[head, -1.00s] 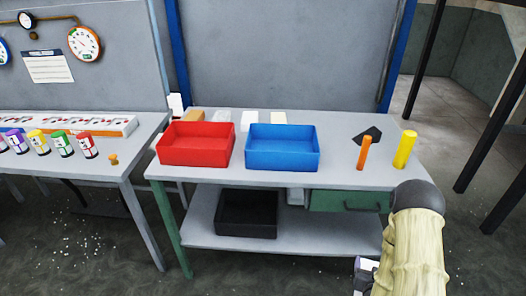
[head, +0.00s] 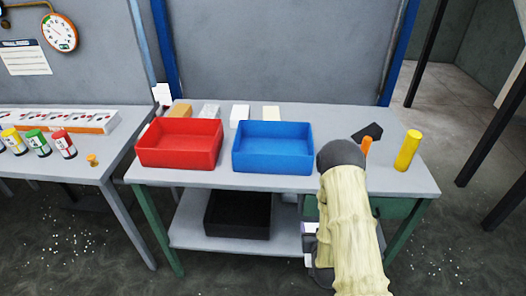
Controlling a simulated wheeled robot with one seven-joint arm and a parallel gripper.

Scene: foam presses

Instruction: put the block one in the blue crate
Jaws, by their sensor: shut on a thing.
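The blue crate (head: 272,163) stands open on the workbench, right of the red crate. Its visible inside is empty. Several small blocks lie in a row behind the crates: a tan one (head: 180,111), a grey one (head: 210,111), a white one (head: 240,114) and a cream one (head: 271,115). I cannot tell from the picture which thing is block one. My arm rises at the lower right, in front of the bench.
The red crate (head: 180,157) stands left of the blue one. A yellow cylinder (head: 408,150), an orange stick (head: 367,146) and a black piece (head: 369,132) are at the right. A black bin (head: 238,222) sits on the lower shelf. Several labelled cans stand on the left table.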

